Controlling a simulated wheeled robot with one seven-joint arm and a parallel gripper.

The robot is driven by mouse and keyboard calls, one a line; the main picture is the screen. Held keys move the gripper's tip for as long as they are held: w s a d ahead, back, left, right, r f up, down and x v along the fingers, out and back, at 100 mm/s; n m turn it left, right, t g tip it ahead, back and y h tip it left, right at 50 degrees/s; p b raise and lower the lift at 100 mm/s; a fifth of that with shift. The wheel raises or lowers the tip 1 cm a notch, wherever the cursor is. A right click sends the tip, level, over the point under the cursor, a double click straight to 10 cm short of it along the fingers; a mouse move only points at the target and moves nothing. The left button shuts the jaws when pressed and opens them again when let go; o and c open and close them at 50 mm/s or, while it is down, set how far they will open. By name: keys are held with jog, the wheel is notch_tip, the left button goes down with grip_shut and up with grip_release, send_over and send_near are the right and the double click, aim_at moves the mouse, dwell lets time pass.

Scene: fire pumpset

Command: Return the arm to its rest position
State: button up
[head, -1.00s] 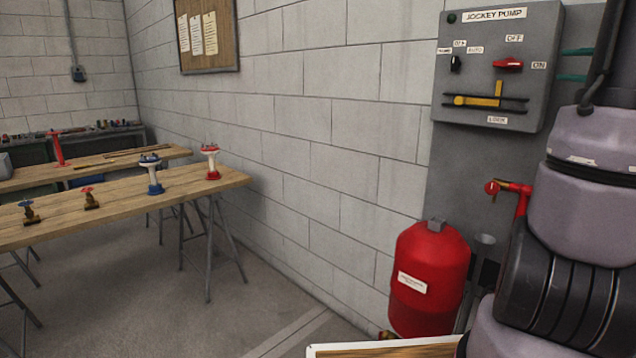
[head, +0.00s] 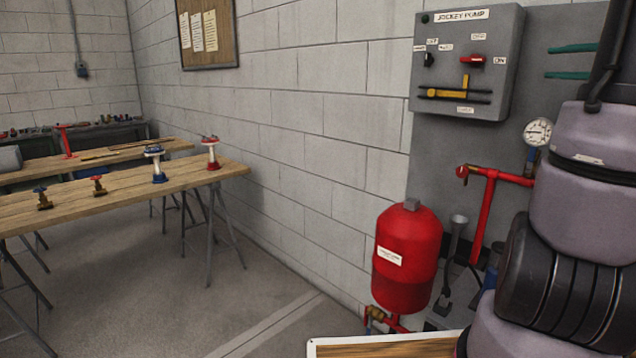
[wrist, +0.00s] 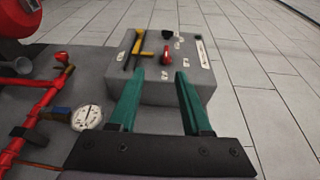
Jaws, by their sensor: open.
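My gripper (wrist: 160,85) shows in the wrist view as two teal fingers, spread apart with nothing between them. It faces the grey jockey pump control box (wrist: 165,65). In the head view the teal fingertips (head: 572,62) show at the right, a little right of the control box (head: 468,62) and apart from it. The box carries a red switch (head: 472,59), a black switch (head: 428,60) and a yellow lock lever (head: 463,88). My arm fills the right edge of the head view and hides the gripper's base.
Below the box stand a red tank (head: 407,255), a red pipe (head: 487,210) and a pressure gauge (head: 537,132), close to my arm. A wooden table (head: 110,193) with several valves stands at the left. The floor (head: 255,285) between table and tank is clear.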

jog(key=s+a+f+n+g+y, duration=0.1)
jog(key=a+f+n+g, duration=0.2)
jog(key=a, duration=0.7)
jog(key=s+a+f+n+g+y, duration=0.1)
jog(key=s+a+f+g, duration=0.3)
jog(key=a, duration=0.6)
jog(key=s+a+f+n+g+h, duration=0.1)
jog(key=s+a+f+n+h, duration=0.2)
jog(key=a, duration=0.6)
jog(key=s+n+h, duration=0.2)
jog(key=s+h, duration=0.1)
jog(key=shift+s+a+f+g+h, duration=0.15)
jog(key=shift+a+f+g+h, duration=0.05)
jog(key=shift+g+h, duration=0.2)
